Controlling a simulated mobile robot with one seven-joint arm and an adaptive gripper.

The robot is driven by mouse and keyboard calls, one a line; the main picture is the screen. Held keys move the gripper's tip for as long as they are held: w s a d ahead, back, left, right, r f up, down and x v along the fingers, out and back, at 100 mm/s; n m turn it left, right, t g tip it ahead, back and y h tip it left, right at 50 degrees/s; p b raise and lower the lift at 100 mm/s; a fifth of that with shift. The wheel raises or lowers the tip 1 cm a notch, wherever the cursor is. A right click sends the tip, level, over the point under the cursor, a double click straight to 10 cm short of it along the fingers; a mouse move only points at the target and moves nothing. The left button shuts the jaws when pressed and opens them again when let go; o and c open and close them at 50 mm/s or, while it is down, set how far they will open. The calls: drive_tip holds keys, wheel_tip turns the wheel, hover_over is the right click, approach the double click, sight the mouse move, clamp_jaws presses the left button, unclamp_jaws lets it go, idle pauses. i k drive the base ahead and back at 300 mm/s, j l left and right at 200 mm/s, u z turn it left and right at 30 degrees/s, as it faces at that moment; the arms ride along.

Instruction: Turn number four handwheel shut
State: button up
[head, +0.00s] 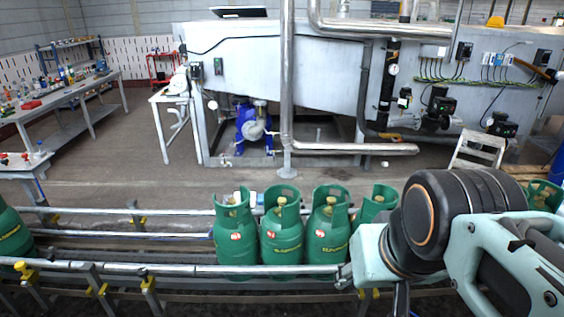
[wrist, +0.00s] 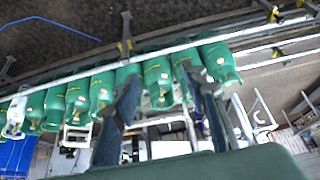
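Green gas cylinders stand upright in a row on the conveyor in the head view. Three show nearly whole: a left one (head: 236,240), a middle one (head: 281,240) and a right one (head: 327,238). Each has a small red-and-white label and a yellowish valve (head: 327,210) inside its collar. A fourth cylinder (head: 374,206) is partly hidden behind my arm. Label numbers are too small to read. In the wrist view, the row appears tilted, and my gripper (wrist: 162,85) has its two dark fingers apart, with cylinders beyond them. I see no finger touching a handwheel.
Metal conveyor rails (head: 170,267) run across the front. Another cylinder (head: 10,235) stands at far left and one (head: 543,195) at right behind my arm. A large grey machine (head: 270,65) with pipes stands behind. A workbench (head: 75,95) is at back left. Open floor lies between.

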sight(281, 201)
drive_tip(key=i+j, duration=0.2)
drive_tip(key=i, duration=0.35)
drive_tip(key=i+j, duration=0.15)
drive_tip(key=i, duration=0.4)
